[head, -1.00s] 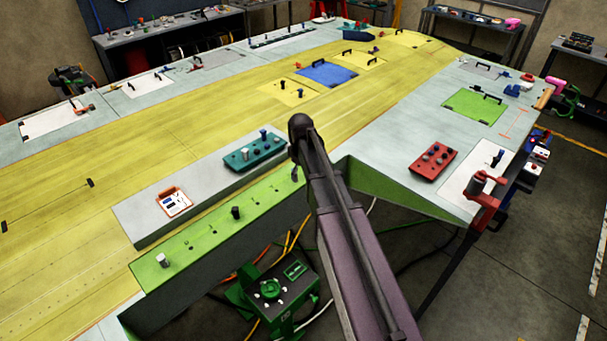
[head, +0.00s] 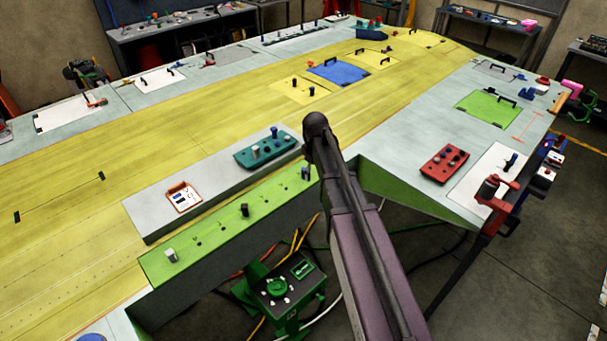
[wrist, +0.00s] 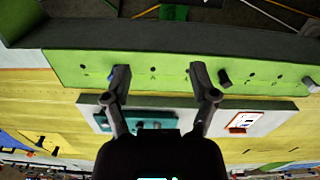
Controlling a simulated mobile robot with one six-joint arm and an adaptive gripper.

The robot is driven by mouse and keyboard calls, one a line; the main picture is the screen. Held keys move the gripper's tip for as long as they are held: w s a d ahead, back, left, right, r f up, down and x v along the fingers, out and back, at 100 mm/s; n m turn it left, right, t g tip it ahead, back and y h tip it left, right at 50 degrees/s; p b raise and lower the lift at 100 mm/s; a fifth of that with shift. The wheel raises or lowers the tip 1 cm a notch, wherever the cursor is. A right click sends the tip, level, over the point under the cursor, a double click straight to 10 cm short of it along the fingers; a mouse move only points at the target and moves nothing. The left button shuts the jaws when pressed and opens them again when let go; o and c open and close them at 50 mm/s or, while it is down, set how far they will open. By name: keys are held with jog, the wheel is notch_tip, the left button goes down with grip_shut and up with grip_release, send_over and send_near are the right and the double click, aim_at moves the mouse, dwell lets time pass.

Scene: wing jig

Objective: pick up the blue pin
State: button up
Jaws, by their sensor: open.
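The green strip (head: 215,226) runs along the near edge of the wing jig and holds a row of holes and upright pins. A dark bluish pin (head: 306,173), which looks like the blue pin, stands at its right end, close beside my arm. In the wrist view the blue pin (wrist: 111,75) is partly hidden by my left fingertip. My gripper (wrist: 160,80) is open and empty, with both fingers over the green strip. The pin is at the outer side of the left finger, not between the fingers.
A black pin (head: 245,210) and a pale pin (head: 171,255) stand further left on the strip. A teal block with knobs (head: 266,150) and a white-and-orange card (head: 183,197) lie on the grey ledge behind. A green machine (head: 284,287) stands below the edge.

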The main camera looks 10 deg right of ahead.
jog(key=shift+f, duration=0.1)
jog(key=shift+c, duration=0.2)
jog(key=s+f+m+b, duration=0.7)
jog(key=s+f+b, duration=1.3)
jog(key=f+b, duration=0.3)
jog(key=shift+s+f+m, duration=0.15)
jog(key=shift+s+m, duration=0.05)
jog(key=shift+m, duration=0.2)
jog(key=shift+c, duration=1)
jog(key=shift+s, duration=0.15)
